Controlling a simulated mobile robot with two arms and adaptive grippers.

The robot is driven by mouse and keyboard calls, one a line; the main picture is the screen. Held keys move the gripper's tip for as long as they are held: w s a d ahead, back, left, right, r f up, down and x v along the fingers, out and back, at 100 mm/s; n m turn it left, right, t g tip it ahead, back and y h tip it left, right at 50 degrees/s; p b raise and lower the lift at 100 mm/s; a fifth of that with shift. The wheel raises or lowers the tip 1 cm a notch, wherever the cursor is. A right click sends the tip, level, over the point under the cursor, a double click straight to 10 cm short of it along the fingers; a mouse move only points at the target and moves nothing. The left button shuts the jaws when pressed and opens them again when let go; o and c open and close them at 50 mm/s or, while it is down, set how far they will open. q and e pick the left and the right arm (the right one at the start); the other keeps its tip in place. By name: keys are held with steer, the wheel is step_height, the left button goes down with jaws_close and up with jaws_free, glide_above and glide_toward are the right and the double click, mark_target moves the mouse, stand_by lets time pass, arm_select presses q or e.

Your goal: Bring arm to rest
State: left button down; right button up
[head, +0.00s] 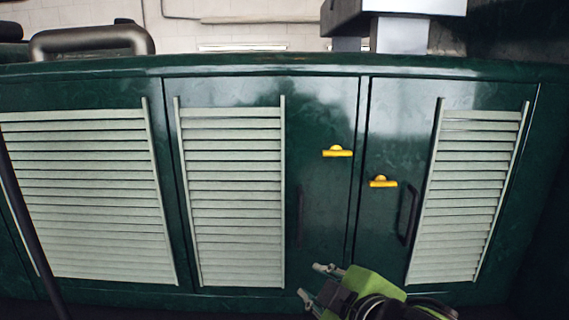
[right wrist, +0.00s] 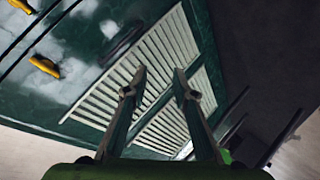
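My right gripper (head: 316,282) is at the bottom of the head view, in front of the lower part of the dark green cabinet (head: 330,210). Its fingers are apart with nothing between them. In the right wrist view, the two fingers (right wrist: 160,82) stand apart, with the right louvred panel (right wrist: 150,95) behind them. I cannot see the gripper touching the cabinet. My left gripper is not in view.
The cabinet doors carry two yellow latches, a left one (head: 338,152) and a right one (head: 382,182), and a dark handle (head: 408,214). White louvred panels (head: 232,195) cover much of the front. A grey rail (head: 90,40) stands above the top edge.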

steer(key=s+d+f+m+g+h, duration=0.1)
steer(key=s+d+f+m+g, duration=0.15)
steer(key=f, duration=0.75)
steer(key=s+d+f+m+g, duration=0.1)
steer(key=s+d+f+m, duration=0.25)
steer(key=f, duration=0.55)
steer(key=s+d+f+m+g+h, duration=0.1)
steer(key=s+d+f+m+g, duration=0.15)
steer(key=s+d+f, duration=0.45)
steer(key=s+d+f+m+g+h, duration=0.2)
steer(key=s+f+m, duration=0.1)
steer(key=s+f, duration=0.65)
step_height(320, 180, down, 32)
steer(key=s+g+b, duration=0.2)
steer(key=b, duration=0.5)
steer(key=s+d+f+b, duration=0.3)
steer(key=s+f+b, duration=0.2)
steer(key=s+f, duration=1.2)
step_height(320, 180, down, 4)
steer(key=shift+s+f+n+g, duration=0.1)
steer(key=shift+s+n+g, duration=0.05)
steer(key=shift+n+g, duration=0.3)
